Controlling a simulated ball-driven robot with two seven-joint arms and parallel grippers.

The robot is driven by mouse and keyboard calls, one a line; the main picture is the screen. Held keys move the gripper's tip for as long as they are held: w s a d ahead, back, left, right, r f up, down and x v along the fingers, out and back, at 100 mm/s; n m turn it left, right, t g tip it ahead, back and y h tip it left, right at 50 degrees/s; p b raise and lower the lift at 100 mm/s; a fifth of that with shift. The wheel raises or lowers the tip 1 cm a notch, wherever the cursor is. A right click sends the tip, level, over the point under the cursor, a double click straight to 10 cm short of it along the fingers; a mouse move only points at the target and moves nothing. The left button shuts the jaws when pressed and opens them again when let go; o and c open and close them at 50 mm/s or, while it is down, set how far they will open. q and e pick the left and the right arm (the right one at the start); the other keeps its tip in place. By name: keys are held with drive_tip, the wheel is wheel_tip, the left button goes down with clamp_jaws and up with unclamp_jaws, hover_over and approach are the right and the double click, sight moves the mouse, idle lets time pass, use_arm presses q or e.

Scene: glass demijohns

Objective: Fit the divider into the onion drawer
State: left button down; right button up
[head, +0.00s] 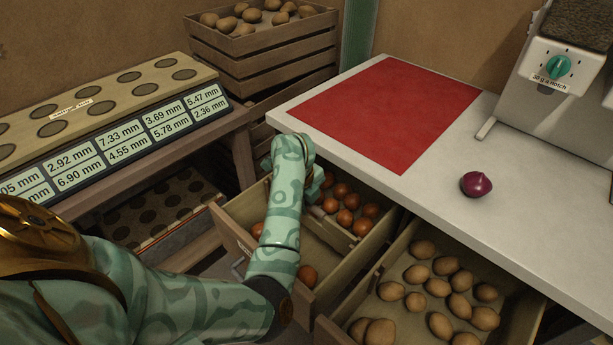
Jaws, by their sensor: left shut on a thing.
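The onion drawer (236,240) is pulled out below the counter, at the middle of the head view. Several brown onions (345,218) lie in its far part, and a few lie nearer, one by the front right (307,275). A pale wooden divider (338,233) stands across the drawer, beside the far onions. My left gripper (314,190) is shut on the divider, reaching down into the drawer; my forearm and wrist hide the fingers and the divider's left part. I cannot tell whether the divider is fully seated. My right gripper is not in view.
A drawer of potatoes (420,246) stands open at the right. The white counter (430,200) carries a red mat (385,112), a red onion (476,184) and a machine with a green knob (558,66). A gauge board (100,105) is left; crates (265,50) stand behind.

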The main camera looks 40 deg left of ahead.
use_arm(q)
drive_tip(key=shift+f, duration=0.15)
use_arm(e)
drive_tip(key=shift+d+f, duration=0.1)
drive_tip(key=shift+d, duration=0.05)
use_arm(q)
drive_tip(key=shift+f, duration=0.15)
drive_tip(key=shift+f+b, duration=0.25)
drive_tip(key=shift+b, duration=0.1)
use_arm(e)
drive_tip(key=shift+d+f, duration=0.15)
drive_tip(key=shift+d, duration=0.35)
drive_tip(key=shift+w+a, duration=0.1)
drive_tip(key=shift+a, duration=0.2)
use_arm(q)
drive_tip(key=shift+f, duration=0.15)
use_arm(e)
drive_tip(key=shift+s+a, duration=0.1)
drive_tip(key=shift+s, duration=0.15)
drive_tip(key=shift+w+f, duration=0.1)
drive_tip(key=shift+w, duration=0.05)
use_arm(q)
drive_tip(key=c, duration=1.3)
unclamp_jaws()
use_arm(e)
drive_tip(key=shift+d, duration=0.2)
use_arm(q)
drive_tip(key=shift+o, duration=0.2)
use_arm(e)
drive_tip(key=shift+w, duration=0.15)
